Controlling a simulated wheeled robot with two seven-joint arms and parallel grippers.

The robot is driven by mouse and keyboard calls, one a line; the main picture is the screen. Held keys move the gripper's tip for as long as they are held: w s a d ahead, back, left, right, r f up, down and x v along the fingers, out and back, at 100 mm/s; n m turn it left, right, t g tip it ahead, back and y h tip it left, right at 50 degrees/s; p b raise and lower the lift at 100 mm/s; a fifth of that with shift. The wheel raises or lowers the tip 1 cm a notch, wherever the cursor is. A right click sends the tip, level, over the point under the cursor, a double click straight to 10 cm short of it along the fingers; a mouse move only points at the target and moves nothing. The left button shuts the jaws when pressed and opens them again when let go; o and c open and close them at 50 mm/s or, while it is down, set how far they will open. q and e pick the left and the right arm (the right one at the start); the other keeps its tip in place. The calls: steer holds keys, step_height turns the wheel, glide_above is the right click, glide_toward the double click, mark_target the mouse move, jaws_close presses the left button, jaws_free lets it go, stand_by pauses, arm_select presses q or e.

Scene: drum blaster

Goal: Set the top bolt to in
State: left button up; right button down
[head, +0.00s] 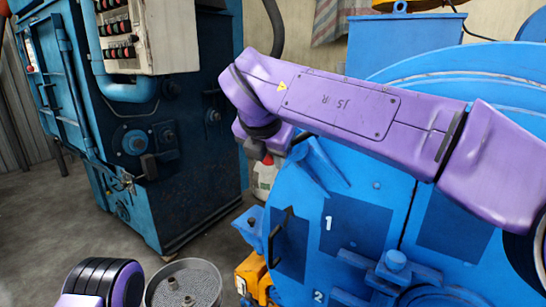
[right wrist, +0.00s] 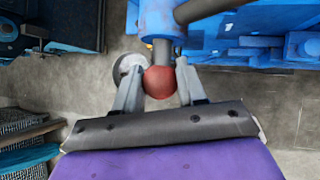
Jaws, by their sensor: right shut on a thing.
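The top bolt shows in the right wrist view as a red ball knob (right wrist: 159,82) on a short grey shaft (right wrist: 161,52) that comes out of a blue housing (right wrist: 160,18). My right gripper (right wrist: 160,74) has one finger on each side of the red knob and is shut on it. In the head view a small red spot (head: 268,160) shows below my purple right arm, beside the blue drum machine (head: 290,190). The arm hides most of the gripper and bolt there. I cannot tell from these views how far in the bolt sits. My left gripper is not in view.
A dark blue cabinet (head: 190,185) with a control panel (head: 138,35) stands at the left. A grey drum with a perforated top (head: 185,285) stands on the floor below. Bare concrete floor (head: 50,220) lies at the lower left.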

steer(key=shift+d+f, duration=0.1)
steer(key=shift+f, duration=0.1)
steer(key=c, duration=0.7)
jaws_free()
steer(key=shift+w, duration=0.15)
steer(key=shift+w+d+f, duration=0.15)
steer(key=shift+w, duration=0.05)
steer(key=shift+s+r, duration=0.3)
steer(key=shift+r, duration=0.05)
steer(key=v, duration=0.9)
steer(key=shift+r, duration=0.3)
